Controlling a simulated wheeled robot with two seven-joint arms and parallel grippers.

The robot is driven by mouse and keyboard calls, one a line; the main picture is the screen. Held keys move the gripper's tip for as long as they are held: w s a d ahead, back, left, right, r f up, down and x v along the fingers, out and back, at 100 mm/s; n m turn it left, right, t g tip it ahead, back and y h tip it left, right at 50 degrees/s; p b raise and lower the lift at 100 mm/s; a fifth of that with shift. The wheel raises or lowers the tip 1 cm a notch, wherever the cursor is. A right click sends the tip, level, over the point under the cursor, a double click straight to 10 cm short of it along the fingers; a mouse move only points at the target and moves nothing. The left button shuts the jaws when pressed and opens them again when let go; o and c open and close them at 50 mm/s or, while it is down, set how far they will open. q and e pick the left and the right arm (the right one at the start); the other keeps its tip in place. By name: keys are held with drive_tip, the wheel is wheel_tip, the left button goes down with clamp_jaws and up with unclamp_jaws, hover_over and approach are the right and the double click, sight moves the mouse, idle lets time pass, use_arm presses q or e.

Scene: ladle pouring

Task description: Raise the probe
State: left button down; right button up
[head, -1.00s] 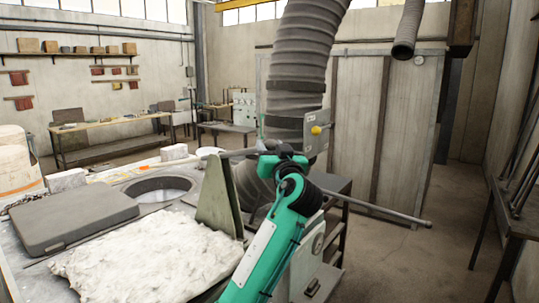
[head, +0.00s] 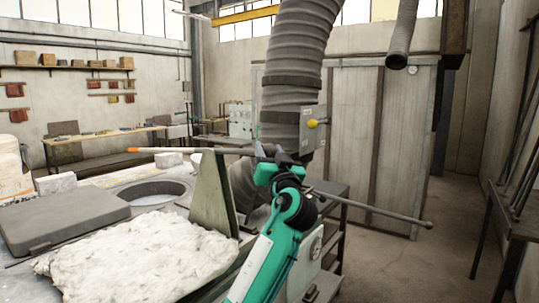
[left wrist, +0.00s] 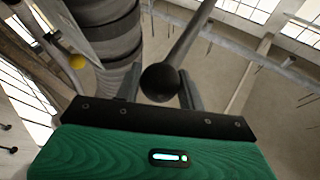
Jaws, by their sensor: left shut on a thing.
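The probe (head: 370,208) is a long thin grey rod with a small knob at its right end and an orange tip at its left end. It lies across the head view, with its orange tip above and left of the round furnace opening (head: 155,190). My left gripper (head: 274,154) is shut on the probe partway along its length. In the left wrist view the probe (left wrist: 190,38) runs away between the fingers of my left gripper (left wrist: 163,90), with a dark ball at its near end. My right gripper is not in view.
A dark slab lid (head: 62,215) and a rough white blanket (head: 140,258) lie on the furnace top. An upright green plate (head: 210,195) stands beside my arm. A thick grey duct (head: 297,70) hangs close behind my gripper. Open floor lies to the right.

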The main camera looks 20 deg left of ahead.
use_arm(q)
drive_tip(key=c, duration=1.2)
unclamp_jaws()
drive_tip(key=shift+f, duration=0.4)
drive_tip(key=o, duration=0.3)
drive_tip(key=shift+r, duration=0.15)
drive_tip(key=b+v, duration=0.5)
drive_tip(key=v, duration=0.9)
drive_tip(key=shift+r, duration=0.15)
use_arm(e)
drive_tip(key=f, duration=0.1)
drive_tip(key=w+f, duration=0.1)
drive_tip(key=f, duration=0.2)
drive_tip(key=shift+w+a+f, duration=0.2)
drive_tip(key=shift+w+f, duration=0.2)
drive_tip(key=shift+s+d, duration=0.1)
